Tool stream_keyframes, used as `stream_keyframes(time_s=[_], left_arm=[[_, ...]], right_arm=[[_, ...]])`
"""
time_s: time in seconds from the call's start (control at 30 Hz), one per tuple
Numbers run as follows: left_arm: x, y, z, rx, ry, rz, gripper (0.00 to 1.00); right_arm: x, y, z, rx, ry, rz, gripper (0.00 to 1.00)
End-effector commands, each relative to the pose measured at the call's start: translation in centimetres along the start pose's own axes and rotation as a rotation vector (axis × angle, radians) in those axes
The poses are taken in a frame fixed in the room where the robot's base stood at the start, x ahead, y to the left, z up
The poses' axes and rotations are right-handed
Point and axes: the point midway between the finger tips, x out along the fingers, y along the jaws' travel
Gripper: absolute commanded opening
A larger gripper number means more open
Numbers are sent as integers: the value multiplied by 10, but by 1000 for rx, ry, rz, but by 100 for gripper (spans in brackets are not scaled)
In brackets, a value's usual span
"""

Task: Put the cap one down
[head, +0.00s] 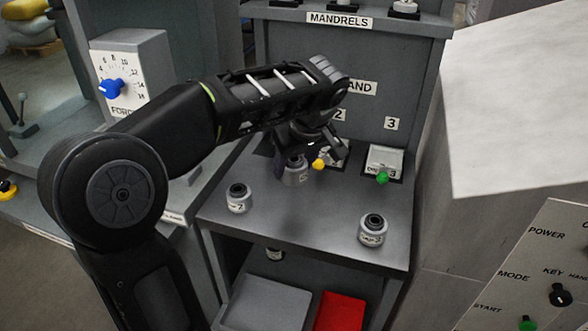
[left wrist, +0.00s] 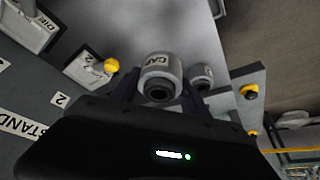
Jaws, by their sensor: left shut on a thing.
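My left gripper (head: 297,158) is over the grey stand, shut on a grey cap with a dark top (head: 295,174). I take this cap for cap one; its number is not readable. In the left wrist view the held cap (left wrist: 160,80) sits between the fingers (left wrist: 158,88), with "CAP" on its side. It is over or on the stand's top (head: 320,215); I cannot tell whether it touches. My right gripper is not in view.
Cap 2 (head: 238,199) stands front left on the stand, and another cap (head: 372,231) stands front right. Behind are dies with a yellow knob (head: 318,164) and a green knob (head: 383,178). A red bin (head: 340,312) and a grey bin (head: 268,305) are below. The front middle is clear.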

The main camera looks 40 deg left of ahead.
Motion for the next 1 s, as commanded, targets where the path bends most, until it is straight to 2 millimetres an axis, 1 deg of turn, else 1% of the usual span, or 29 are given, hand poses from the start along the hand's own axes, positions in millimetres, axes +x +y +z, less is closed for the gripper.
stream_keyframes(time_s=[0.43, 0.53, 0.6, 0.7, 1.0], left_arm=[[-1, 0, 0, 0, 1, 0, 0], [-11, 0, -5, 0, 1, 1, 0], [-14, 0, -6, 0, 1, 0, 0], [-11, 0, -5, 0, 1, 0, 0], [-11, 0, -5, -1, 1, 0, 0]], right_arm=[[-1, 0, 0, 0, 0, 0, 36], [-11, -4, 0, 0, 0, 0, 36], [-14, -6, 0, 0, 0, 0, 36], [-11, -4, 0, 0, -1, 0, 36], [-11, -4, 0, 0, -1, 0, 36]])
